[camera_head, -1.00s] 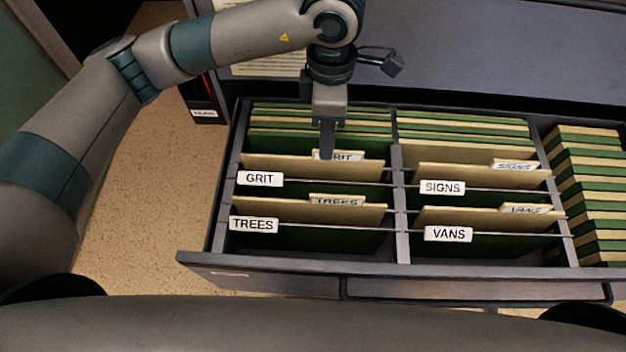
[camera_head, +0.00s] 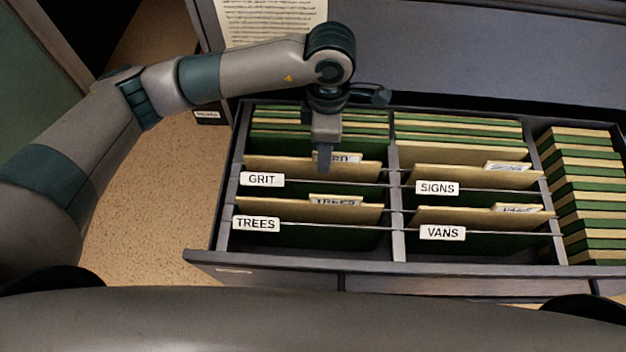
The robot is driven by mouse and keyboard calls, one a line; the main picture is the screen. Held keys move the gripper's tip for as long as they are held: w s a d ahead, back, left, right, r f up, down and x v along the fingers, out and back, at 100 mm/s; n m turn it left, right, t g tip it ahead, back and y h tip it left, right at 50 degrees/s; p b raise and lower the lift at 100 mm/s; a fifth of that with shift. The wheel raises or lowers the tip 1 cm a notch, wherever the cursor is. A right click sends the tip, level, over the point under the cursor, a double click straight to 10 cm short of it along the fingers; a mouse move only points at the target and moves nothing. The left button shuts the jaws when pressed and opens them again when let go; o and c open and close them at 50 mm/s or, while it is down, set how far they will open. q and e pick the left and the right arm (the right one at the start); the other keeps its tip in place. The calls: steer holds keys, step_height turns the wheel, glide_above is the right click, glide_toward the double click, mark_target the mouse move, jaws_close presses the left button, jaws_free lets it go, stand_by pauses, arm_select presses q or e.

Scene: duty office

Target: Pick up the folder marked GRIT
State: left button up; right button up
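The GRIT folder (camera_head: 285,167) is a tan folder in the drawer's left column, behind the white label reading GRIT (camera_head: 262,179). Its top tab (camera_head: 345,159) is partly covered by my gripper. My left gripper (camera_head: 323,165) points down at the folder's top edge, by the tab. Its fingers look close together, but I cannot tell whether they are shut on the folder or whether they touch it. The folder sits low in its slot. My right gripper is not in view.
The open drawer (camera_head: 270,262) also holds the TREES folder (camera_head: 270,207) in front, and the SIGNS folder (camera_head: 440,173) and VANS folder (camera_head: 450,215) to the right. Thin rails cross the columns. Packed green and tan folders (camera_head: 580,190) fill the far right.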

arm_select(q)
steer(key=shift+c, duration=0.6)
jaws_close()
stand_by(1.0)
